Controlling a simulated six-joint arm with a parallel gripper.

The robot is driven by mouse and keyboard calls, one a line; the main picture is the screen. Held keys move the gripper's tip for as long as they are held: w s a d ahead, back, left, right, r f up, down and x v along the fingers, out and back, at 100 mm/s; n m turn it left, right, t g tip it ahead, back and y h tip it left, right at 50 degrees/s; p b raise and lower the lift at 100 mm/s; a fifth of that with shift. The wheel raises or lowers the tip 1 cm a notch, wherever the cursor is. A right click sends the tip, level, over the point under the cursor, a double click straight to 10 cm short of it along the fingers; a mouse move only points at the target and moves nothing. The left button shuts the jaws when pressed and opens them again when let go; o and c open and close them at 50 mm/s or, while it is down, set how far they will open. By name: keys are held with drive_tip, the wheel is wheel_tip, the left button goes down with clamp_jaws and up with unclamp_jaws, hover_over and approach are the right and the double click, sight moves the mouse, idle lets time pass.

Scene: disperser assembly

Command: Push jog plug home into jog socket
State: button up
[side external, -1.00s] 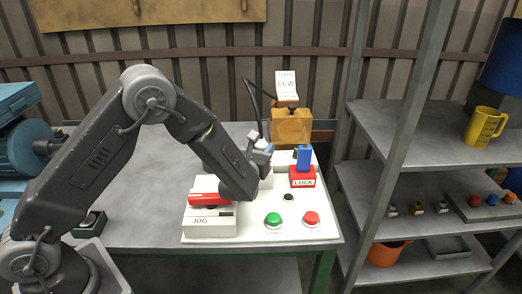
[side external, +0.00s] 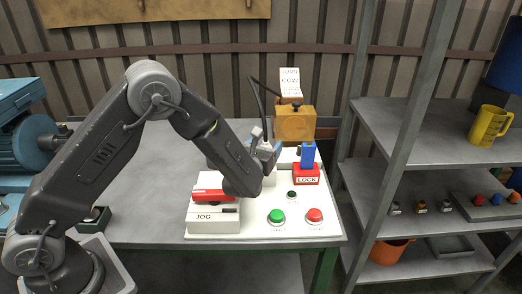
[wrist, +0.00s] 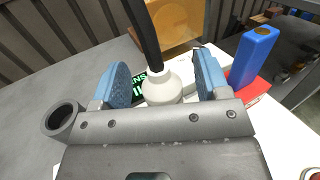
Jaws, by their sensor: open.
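In the wrist view a pale flared plug (wrist: 162,88) with a thick black cable stands between my two blue fingertips. My gripper (wrist: 162,76) is open, with a gap on each side of the plug. In the side view my gripper (side external: 267,148) is low over the back part of the white panel (side external: 255,228), and the plug is hidden there. The black cable (side external: 261,97) arches up behind my gripper. A white box marked JOG (side external: 214,224) with a red top part is at the panel's front left. I cannot see the socket or how deep the plug sits.
A red LOCK block (side external: 306,180) with a blue upright piece (side external: 308,155) stands close to the right of my gripper. An orange box (side external: 293,124) is behind. Green (side external: 276,216) and red (side external: 314,215) buttons are at the front. The bench left of the panel is mostly clear.

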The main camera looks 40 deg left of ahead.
drive_tip(key=v, duration=1.3)
drive_tip(key=shift+s, duration=0.4)
